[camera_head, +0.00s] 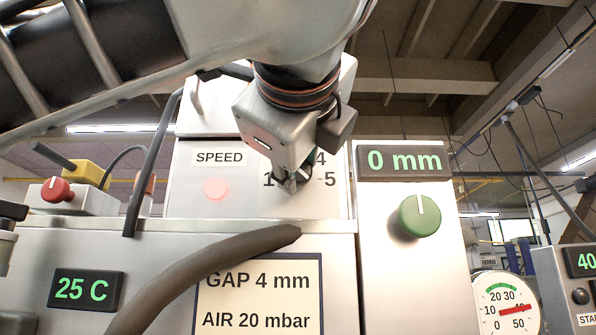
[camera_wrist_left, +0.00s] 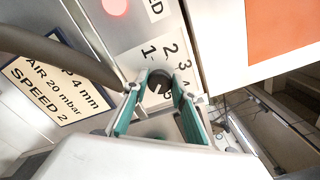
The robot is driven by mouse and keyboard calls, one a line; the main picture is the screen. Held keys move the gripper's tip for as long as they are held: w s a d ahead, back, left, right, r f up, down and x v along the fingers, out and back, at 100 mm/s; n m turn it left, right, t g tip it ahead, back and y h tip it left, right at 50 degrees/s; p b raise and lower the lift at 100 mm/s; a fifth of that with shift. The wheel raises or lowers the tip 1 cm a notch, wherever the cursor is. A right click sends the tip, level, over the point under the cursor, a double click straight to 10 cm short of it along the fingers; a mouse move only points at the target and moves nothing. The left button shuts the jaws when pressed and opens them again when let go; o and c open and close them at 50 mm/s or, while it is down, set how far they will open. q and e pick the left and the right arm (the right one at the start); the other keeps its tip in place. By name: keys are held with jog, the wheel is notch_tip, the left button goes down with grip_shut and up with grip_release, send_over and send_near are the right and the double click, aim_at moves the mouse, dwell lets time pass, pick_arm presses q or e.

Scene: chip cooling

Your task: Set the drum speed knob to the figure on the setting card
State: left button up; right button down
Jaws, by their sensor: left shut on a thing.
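The dark drum speed knob (camera_wrist_left: 159,86) sits on a pale panel with figures around it in the left wrist view. The SPEED label (camera_head: 219,158) is on the same panel in the head view. My left gripper (camera_head: 291,183) is at the knob, its green-lined fingers (camera_wrist_left: 157,92) shut on its two sides. The gripper hides most of the knob in the head view, and I cannot tell which figure its mark points to. The setting card (camera_head: 258,295) reads GAP 4 mm and AIR 20 mbar; in the left wrist view the card (camera_wrist_left: 52,84) also shows SPEED 2.
A red lamp (camera_head: 216,189) glows left of the knob. A green knob (camera_head: 420,216) sits under a 0 mm display (camera_head: 403,162) at the right. A dark hose (camera_head: 205,270) crosses in front of the card. A red button (camera_head: 56,190) and a gauge (camera_head: 507,305) are farther off.

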pick_arm(q)
jog(key=shift+d+f+n+b, duration=0.1)
jog(key=shift+n+b, duration=0.5)
jog(key=shift+n, duration=3.9)
jog(key=shift+f+n+b, duration=0.1)
jog(key=shift+n+b, duration=0.5)
jog(key=shift+n, duration=3.9)
jog(key=o, duration=1.1)
jog(key=shift+s, duration=0.15)
jog(key=s, duration=1.1)
jog(key=shift+s, duration=0.4)
